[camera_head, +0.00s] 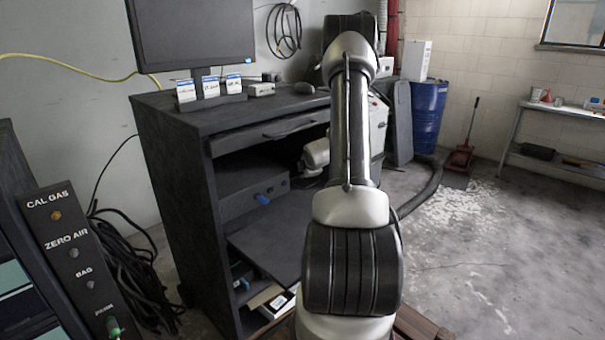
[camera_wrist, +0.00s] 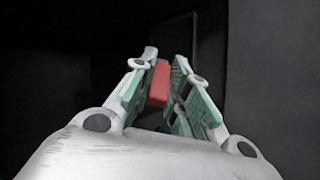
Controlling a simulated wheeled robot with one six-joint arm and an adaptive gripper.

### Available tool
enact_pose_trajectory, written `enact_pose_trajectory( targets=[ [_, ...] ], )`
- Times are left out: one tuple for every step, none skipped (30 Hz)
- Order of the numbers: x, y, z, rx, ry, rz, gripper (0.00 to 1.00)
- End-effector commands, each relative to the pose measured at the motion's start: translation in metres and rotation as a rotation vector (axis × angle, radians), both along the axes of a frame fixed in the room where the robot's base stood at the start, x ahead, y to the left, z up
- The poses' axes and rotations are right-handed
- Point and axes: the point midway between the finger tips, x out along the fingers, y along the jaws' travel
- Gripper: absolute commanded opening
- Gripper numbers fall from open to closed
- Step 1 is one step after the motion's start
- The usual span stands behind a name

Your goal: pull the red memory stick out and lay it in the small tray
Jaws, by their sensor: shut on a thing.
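The red memory stick (camera_wrist: 160,84) shows in the wrist view between the green-padded fingers of my gripper (camera_wrist: 164,66). The fingers are shut on it. Behind it is a dark surface, and I cannot tell whether the stick's far end is in a socket or free. In the head view my arm hides the gripper and the stick; part of my wrist shows at the opening of the black cabinet (camera_head: 180,185). I cannot make out the small tray for certain in either view.
A dark box with a blue piece (camera_head: 262,199) on its front stands inside the cabinet. A monitor (camera_head: 190,35), label cards (camera_head: 210,87) and a mouse (camera_head: 304,87) are on top. A blue drum (camera_head: 428,115) stands behind. The floor at right is mostly clear.

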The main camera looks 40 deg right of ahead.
Motion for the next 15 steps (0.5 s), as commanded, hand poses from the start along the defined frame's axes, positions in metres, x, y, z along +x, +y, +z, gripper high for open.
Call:
enact_pose_trajectory(
  targets=[
    [-0.002,0.0,-0.002,0.021,-0.018,-0.03,0.0],
    [-0.003,0.0,-0.004,0.049,-0.046,-0.062,0.0],
    [-0.002,0.0,-0.003,0.062,-0.066,-0.071,0.0],
    [-0.002,0.0,-0.002,0.071,-0.075,-0.076,0.0],
    [-0.002,0.0,-0.002,0.076,-0.083,-0.077,0.0],
    [-0.001,-0.001,-0.002,0.084,-0.091,-0.078,0.0],
    [-0.001,-0.001,-0.003,0.086,-0.093,-0.078,0.0],
    [0.0,-0.001,-0.003,0.088,-0.095,-0.077,0.0],
    [0.002,-0.002,-0.004,0.09,-0.096,-0.077,0.0],
    [0.003,-0.003,-0.005,0.091,-0.097,-0.078,0.0],
    [0.005,-0.004,-0.006,0.091,-0.097,-0.078,0.0],
    [0.008,-0.006,-0.007,0.09,-0.096,-0.077,0.0],
    [0.01,-0.007,-0.008,0.09,-0.096,-0.077,0.0],
    [0.012,-0.009,-0.009,0.089,-0.097,-0.076,0.0],
    [0.015,-0.011,-0.011,0.089,-0.096,-0.076,0.0]
  ],
)
